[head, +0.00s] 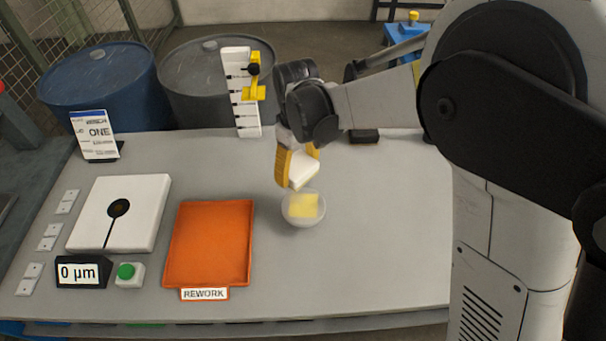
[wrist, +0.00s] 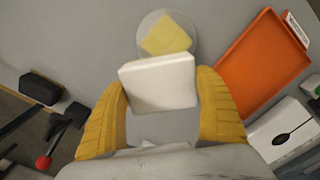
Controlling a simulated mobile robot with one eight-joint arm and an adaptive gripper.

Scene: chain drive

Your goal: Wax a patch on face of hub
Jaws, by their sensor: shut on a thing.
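My gripper (wrist: 162,115) has its yellow fingers on either side of a white block (wrist: 158,82) and is shut on it. In the head view the gripper (head: 297,168) holds the block (head: 303,172) tilted, just above and behind a small round dish (head: 302,222). A yellow square piece (head: 305,205), perhaps the wax, lies in the dish. The dish also shows in the wrist view (wrist: 191,25), beyond the block, with the yellow piece (wrist: 167,35) in it. I cannot tell if block and yellow piece touch. I cannot pick out the hub for certain.
An orange REWORK tray (head: 210,243) lies left of the dish. Left of it are a white plate with a dark disc (head: 119,208), a 0 µm display (head: 83,273) and a green button (head: 125,271). A white upright scale (head: 240,95) stands behind. The table's right front is clear.

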